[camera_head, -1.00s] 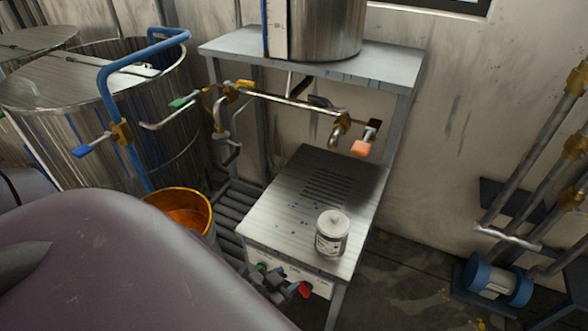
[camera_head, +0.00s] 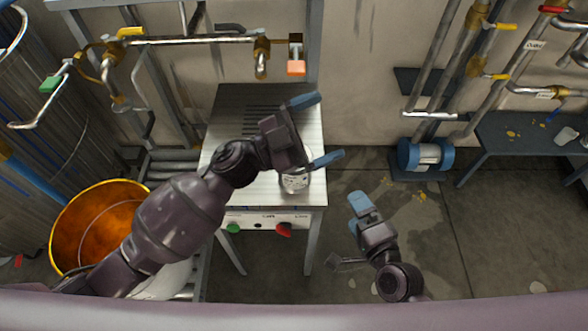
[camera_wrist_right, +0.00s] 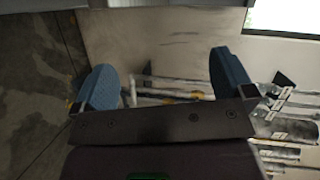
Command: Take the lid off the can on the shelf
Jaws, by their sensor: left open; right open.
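The small white can (camera_head: 295,183) stands upright near the front right corner of the metal shelf (camera_head: 225,178) in the head view. My left gripper (camera_head: 316,130) is above it, open, with its two blue fingers spread and nothing held. The gripper and its lower finger cover most of the can's top, so the lid is largely hidden. I cannot tell whether that finger touches the can. My right gripper (camera_head: 361,206) is open and empty, low and to the right of the shelf. Its spread fingers also show in the right wrist view (camera_wrist_right: 164,80).
An orange-lined bucket (camera_head: 105,215) stands left of the shelf. Pipes with a green-handled valve (camera_head: 51,84) and an orange-handled valve (camera_head: 296,67) run above it. A blue-ended motor (camera_head: 425,155) and a dark bench (camera_head: 520,140) stand right.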

